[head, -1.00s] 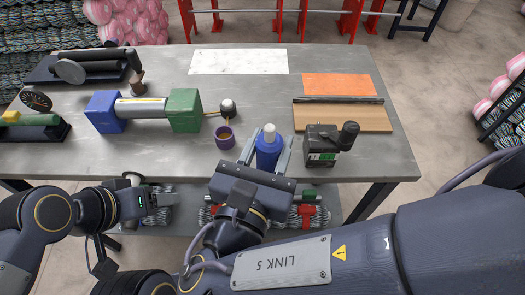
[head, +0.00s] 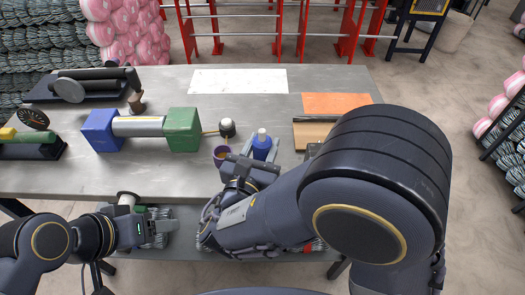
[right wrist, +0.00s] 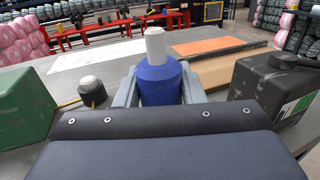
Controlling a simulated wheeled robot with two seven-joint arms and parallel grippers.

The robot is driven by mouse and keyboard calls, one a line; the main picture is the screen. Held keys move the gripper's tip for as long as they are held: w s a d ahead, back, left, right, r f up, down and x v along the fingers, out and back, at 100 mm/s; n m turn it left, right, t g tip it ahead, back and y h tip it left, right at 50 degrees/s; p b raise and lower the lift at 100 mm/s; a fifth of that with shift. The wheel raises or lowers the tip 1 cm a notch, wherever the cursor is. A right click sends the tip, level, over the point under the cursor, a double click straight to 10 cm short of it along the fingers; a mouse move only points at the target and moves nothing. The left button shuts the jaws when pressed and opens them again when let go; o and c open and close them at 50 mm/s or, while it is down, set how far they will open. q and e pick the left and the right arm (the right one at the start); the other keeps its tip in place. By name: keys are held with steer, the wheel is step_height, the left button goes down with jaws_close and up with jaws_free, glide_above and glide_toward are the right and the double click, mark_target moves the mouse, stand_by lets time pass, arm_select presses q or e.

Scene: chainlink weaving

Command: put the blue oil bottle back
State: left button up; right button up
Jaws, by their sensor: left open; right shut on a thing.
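The blue oil bottle (head: 262,147) with a white cap stands upright over the grey table, right of the purple cup. It shows larger in the right wrist view (right wrist: 160,84). My right gripper (head: 261,151) is shut on it, one grey finger on each side of the body. The bottle's lower part is hidden by my gripper, so I cannot tell whether its base touches the table. My left gripper (head: 158,228) is open and empty, low in front of the table's front edge.
A purple cup (head: 221,157) and a round-topped black object (head: 227,127) stand close left of the bottle. A black can (right wrist: 274,88) is close on the right. A blue-and-green roller block (head: 140,125) is further left. An orange sheet (head: 336,103) and white sheet (head: 238,81) lie behind.

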steer(key=shift+f, duration=0.75)
steer(key=shift+f, duration=0.2)
steer(key=o, duration=1)
steer(key=shift+o, duration=0.2)
steer(key=shift+r, duration=0.15)
steer(key=shift+s+r, duration=0.1)
steer(key=shift+s, duration=0.1)
steer(key=v, duration=1.1)
steer(key=shift+s+b, duration=0.3)
steer(key=shift+s, duration=0.05)
steer(key=shift+a, duration=0.15)
